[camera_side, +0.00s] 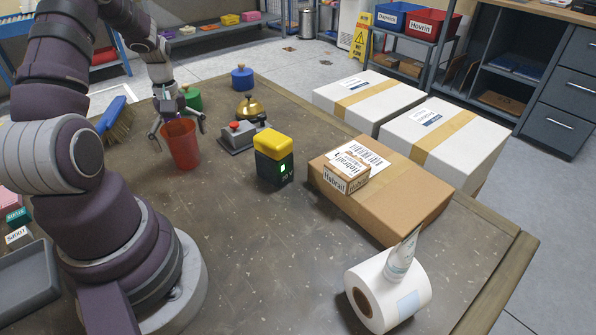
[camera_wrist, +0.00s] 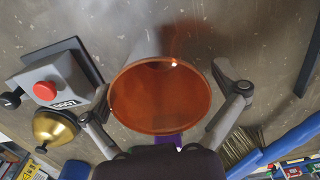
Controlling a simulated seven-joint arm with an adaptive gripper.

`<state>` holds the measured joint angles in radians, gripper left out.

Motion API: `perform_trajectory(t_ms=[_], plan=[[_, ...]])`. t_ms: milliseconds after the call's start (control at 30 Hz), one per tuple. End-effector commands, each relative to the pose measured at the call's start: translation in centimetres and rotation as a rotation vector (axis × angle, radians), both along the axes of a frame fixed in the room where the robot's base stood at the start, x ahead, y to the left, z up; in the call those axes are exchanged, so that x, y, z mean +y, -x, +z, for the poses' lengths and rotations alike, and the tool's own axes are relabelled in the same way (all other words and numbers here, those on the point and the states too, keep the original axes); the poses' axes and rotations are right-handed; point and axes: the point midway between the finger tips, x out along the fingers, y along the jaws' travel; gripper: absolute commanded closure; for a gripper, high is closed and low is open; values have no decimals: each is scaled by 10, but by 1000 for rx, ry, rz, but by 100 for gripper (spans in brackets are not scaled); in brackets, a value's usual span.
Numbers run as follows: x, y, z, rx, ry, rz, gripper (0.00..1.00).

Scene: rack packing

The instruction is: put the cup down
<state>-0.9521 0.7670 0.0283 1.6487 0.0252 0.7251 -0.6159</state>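The orange-red cup (camera_side: 182,149) is upright and looks to be standing on the brown table (camera_side: 235,230), at its left part. In the wrist view I look down into the open mouth of the cup (camera_wrist: 160,100). My gripper (camera_side: 178,132) is above and around the cup, with one finger on each side of it. The fingers are spread wider than the rim, with small gaps showing in the side view. In the wrist view my gripper (camera_wrist: 164,80) has its fingertips close beside the cup; whether the left one touches is hard to tell.
A grey box with a red button (camera_side: 236,135), a brass bell (camera_side: 250,107) and a yellow-topped device (camera_side: 273,157) stand right of the cup. A brush (camera_side: 117,122) lies to its left. Green (camera_side: 192,99) and blue (camera_side: 242,78) items are behind.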

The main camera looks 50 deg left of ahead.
Motion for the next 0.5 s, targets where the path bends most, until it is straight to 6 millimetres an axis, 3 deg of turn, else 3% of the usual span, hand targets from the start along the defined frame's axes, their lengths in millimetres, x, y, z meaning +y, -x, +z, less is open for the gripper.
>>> perform_trajectory(t_ms=[333, 500], plan=[[0, 0, 4, -1, -1, 0, 2], [1, -1, 36, -4, -6, 0, 2]])
